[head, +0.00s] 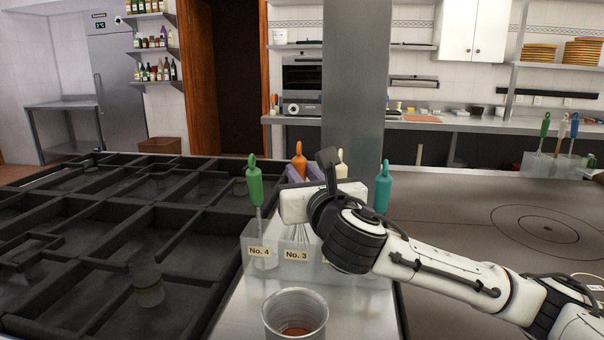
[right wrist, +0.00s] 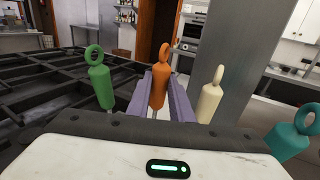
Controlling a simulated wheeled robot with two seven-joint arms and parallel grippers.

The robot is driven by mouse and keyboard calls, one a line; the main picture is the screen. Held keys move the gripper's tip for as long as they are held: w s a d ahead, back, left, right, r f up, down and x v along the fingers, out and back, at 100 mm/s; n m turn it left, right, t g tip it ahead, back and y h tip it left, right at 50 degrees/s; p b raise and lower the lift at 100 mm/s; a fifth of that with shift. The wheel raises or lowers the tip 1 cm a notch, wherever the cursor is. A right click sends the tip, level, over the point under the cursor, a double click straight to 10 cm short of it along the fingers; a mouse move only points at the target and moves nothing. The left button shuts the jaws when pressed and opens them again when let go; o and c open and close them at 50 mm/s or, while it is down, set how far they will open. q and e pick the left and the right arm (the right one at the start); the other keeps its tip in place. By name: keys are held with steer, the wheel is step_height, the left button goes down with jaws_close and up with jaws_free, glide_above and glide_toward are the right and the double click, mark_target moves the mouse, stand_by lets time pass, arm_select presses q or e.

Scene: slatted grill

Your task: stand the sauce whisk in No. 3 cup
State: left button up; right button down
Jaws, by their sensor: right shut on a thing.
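The sauce whisk has an orange handle (head: 299,160), which stands upright between the purple fingers of my right gripper (right wrist: 160,95). The gripper is shut on the handle. Below the white gripper body, whisk wires (head: 297,233) show at the No. 3 cup (head: 296,268), a clear holder with a printed label. The wires reach down to about the cup's rim; I cannot tell how deep they sit, as the label and gripper hide part. My left gripper is not in view.
A green-handled tool (head: 255,187) stands in the No. 4 cup (head: 259,265). Cream (head: 342,163) and teal (head: 382,190) handles stand to the right. A metal pot with red sauce (head: 295,315) is in front. The dark slatted grill (head: 110,245) lies left.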

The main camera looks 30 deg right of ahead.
steer(key=shift+f, duration=0.65)
steer(key=c, duration=1.5)
jaws_free()
steer(key=v, duration=1)
steer(key=shift+s+b, duration=0.15)
steer(key=shift+b, duration=0.15)
